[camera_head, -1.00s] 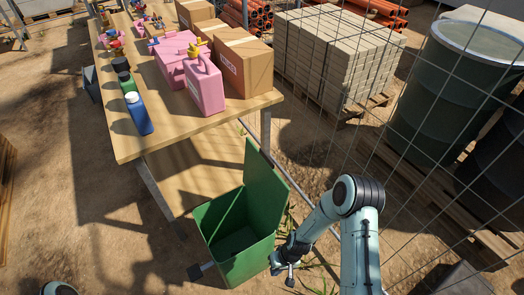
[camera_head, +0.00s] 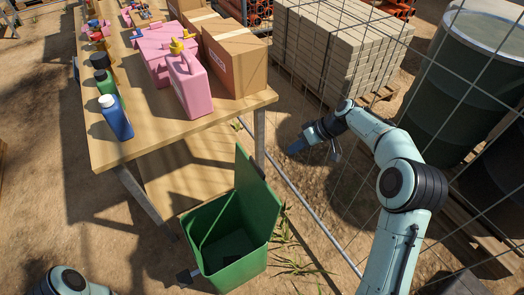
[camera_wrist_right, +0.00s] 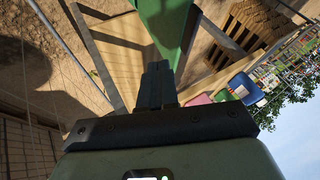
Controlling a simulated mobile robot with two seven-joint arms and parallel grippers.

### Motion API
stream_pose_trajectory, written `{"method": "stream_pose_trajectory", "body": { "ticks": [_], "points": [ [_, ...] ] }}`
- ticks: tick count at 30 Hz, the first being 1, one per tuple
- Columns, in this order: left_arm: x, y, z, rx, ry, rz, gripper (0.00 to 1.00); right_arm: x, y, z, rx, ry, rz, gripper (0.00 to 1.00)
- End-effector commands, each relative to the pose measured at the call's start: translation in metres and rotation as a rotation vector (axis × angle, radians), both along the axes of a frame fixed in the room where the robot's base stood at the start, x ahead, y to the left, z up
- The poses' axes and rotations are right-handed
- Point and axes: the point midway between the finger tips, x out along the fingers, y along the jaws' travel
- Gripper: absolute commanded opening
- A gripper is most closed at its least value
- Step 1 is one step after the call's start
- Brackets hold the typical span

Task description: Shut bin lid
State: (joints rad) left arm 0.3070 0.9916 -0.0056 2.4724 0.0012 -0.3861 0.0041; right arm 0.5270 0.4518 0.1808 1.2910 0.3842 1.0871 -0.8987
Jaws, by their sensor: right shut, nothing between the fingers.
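The green bin (camera_head: 232,262) stands on the ground in front of the table. Its lid (camera_head: 258,202) is open, standing steeply up from the bin's right side, and the bin's inside shows. My right gripper (camera_head: 294,148) is raised beyond and to the right of the lid, apart from it in the head view. In the right wrist view its fingers (camera_wrist_right: 157,82) are together and empty, with the green lid (camera_wrist_right: 163,22) ahead of them. My left gripper is out of view; only part of that arm shows at the lower left.
A wooden table (camera_head: 190,135) behind the bin carries bottles, a pink jerrycan (camera_head: 188,87) and cardboard boxes (camera_head: 236,62). A wire fence (camera_head: 308,207) runs along the right, with stacked blocks (camera_head: 345,45) and a green drum (camera_head: 455,85) beyond it.

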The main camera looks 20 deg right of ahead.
Motion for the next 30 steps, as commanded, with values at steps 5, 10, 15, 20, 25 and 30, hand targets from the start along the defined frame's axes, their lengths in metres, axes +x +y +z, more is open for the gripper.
{"method": "stream_pose_trajectory", "body": {
  "ticks": [5, 10, 15, 20, 25, 30],
  "points": [
    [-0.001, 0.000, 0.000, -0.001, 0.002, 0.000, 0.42, 0.004, 0.007, -0.007, 0.003, -0.004, 0.008, 0.00],
    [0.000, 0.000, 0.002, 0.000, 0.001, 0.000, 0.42, 0.014, 0.025, -0.033, 0.004, -0.002, 0.008, 0.00],
    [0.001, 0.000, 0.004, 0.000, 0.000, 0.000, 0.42, 0.026, 0.045, -0.062, 0.004, -0.001, 0.009, 0.00],
    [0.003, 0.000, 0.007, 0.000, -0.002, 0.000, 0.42, 0.031, 0.066, -0.072, 0.002, -0.005, 0.009, 0.00],
    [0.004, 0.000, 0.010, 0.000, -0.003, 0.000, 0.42, 0.028, 0.085, -0.070, 0.001, -0.004, 0.006, 0.00],
    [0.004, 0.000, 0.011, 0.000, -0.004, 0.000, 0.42, 0.027, 0.092, -0.070, 0.000, -0.005, 0.004, 0.00]
  ]
}}
